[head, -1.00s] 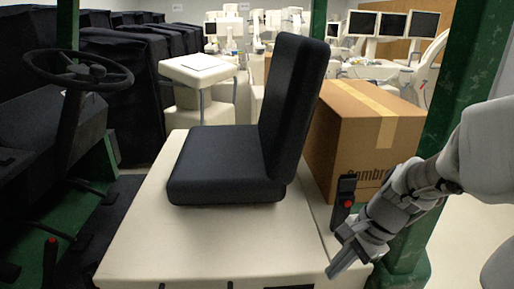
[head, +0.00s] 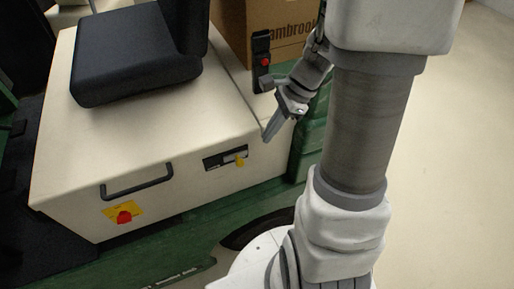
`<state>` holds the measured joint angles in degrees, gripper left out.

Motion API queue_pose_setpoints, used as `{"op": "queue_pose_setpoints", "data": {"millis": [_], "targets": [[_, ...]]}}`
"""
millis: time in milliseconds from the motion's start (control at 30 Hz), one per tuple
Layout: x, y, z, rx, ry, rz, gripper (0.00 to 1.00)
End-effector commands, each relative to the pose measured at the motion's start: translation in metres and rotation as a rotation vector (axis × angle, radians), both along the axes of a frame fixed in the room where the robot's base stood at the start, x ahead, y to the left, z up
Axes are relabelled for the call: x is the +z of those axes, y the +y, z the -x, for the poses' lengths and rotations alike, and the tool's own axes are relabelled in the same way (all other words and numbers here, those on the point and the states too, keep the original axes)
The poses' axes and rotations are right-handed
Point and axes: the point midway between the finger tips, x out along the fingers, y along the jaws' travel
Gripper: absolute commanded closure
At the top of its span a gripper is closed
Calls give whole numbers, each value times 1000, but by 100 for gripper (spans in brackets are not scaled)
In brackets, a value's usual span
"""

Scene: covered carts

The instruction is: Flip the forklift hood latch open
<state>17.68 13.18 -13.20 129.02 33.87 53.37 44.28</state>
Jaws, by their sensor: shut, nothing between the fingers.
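The forklift hood (head: 130,125) is a cream box below the black seat. Its latch is a small yellow lever (head: 240,161) in a dark recessed plate (head: 222,159) on the upper right of the hood's front face. The lever points downward. My gripper (head: 268,133) is shut and empty. Its fingertips point down by the hood's right front corner, above and to the right of the latch in the picture. They look apart from the lever. How far they are from the hood is hard to tell.
A black handle (head: 137,186) and a red knob on a yellow plate (head: 124,216) are on the hood's front face. A black post with a red button (head: 262,62) stands behind my gripper, before a cardboard box (head: 275,28). The floor at right (head: 455,150) is clear.

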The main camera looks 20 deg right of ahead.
Motion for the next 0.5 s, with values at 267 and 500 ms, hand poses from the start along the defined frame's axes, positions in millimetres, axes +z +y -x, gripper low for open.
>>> {"op": "queue_pose_setpoints", "data": {"millis": [267,500], "targets": [[-43,19,-2,3,5,-2,100],[-77,35,-5,2,3,-2,100]]}}
